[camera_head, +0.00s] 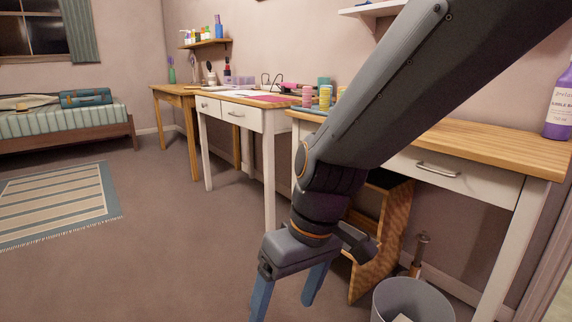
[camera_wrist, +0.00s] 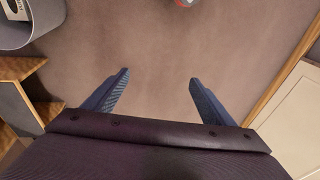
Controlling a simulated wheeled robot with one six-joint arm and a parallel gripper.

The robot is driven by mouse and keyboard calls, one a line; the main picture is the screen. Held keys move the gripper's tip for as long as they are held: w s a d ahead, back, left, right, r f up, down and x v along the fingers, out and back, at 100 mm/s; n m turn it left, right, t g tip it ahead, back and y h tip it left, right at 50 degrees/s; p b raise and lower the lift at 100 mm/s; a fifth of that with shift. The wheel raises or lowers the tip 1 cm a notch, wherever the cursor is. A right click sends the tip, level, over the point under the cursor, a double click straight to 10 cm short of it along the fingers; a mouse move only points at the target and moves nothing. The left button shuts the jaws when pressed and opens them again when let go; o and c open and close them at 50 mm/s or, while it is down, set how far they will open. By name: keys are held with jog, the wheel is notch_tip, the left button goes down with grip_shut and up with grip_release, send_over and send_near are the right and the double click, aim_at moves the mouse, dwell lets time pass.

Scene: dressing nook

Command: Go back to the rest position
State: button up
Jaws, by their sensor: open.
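My gripper (camera_head: 288,290) hangs low over the floor in front of the desks, its two blue fingers pointing down. In the wrist view my gripper (camera_wrist: 155,88) is open, with its fingers well apart and only bare floor between them. It holds nothing. My arm reaches across the right side of the head view and hides part of the nearest desk (camera_head: 505,135).
A grey waste bin (camera_head: 412,300) and a wooden shelf unit (camera_head: 375,262) stand close to my gripper's right. A white table (camera_head: 225,112) with cups and papers is behind. A striped rug (camera_head: 60,200) and open floor lie left.

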jog(key=s+a+r+h, duration=0.1)
jog(key=s+a+r, duration=0.15)
jog(key=s, duration=0.75)
jog(key=d+r+m+p, duration=0.2)
jog(key=d+r+p, duration=0.5)
jog(key=p, duration=0.6)
jog(key=d+r+m+h+p, duration=0.1)
jog(key=d+r+m+p, duration=0.1)
jog(key=d+r+p, duration=0.5)
jog(key=d+r+m+p, duration=0.3)
jog(key=d+r+p, duration=0.4)
jog(key=r+p, duration=0.8)
jog(key=p, duration=0.3)
jog(key=shift+d+h+p, duration=0.35)
jog(key=shift+d+h, duration=0.05)
